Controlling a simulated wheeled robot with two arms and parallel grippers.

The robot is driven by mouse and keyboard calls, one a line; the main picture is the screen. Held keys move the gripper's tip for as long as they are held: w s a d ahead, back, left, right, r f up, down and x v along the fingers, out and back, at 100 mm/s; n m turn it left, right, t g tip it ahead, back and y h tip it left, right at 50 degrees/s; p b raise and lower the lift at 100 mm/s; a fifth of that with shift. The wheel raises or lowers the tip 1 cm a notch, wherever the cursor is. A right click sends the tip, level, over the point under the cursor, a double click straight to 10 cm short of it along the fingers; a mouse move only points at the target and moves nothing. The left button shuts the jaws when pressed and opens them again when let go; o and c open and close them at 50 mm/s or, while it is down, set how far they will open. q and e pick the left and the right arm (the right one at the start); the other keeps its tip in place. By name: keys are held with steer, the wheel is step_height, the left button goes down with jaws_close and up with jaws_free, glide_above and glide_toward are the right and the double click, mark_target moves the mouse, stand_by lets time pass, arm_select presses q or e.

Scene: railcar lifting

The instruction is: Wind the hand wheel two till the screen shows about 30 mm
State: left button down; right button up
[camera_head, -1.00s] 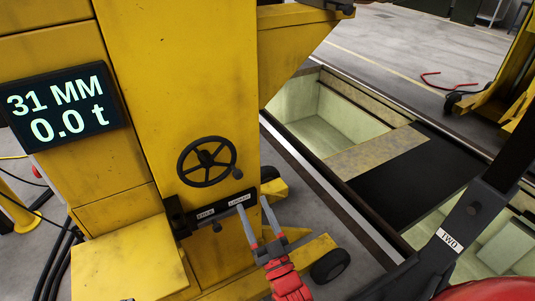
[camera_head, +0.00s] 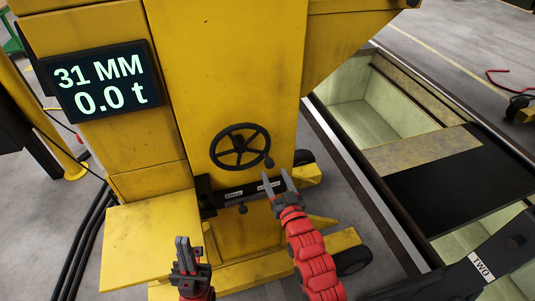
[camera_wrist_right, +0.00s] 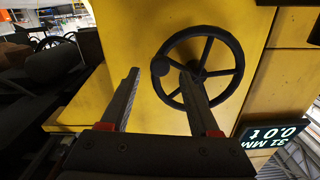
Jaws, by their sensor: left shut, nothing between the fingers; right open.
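The black hand wheel (camera_head: 240,147) is on the front of the yellow jack column (camera_head: 235,60), with its knob at the lower right. The screen (camera_head: 102,81) on the left reads 31 MM and 0.0 t. My right gripper (camera_head: 279,180) is open and empty, just below and right of the wheel, apart from it. In the right wrist view, the wheel (camera_wrist_right: 199,70) shows beyond the open fingers, and the knob appears between them in the picture. My left gripper (camera_head: 183,243) is shut and empty, low in front of the column, well below the wheel.
A black bar with labels (camera_head: 240,191) and a small knob sits below the wheel; the right gripper partly covers it. An open pit (camera_head: 375,105) lies to the right. A dark beam labelled TWO (camera_head: 480,266) is at the lower right. Black cables (camera_head: 80,245) run at the left.

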mark_target(267, 159)
steer(key=p+x, duration=0.2)
steer(key=x, duration=0.6)
steer(key=shift+w, duration=0.15)
jaws_close()
steer(key=shift+f, duration=0.1)
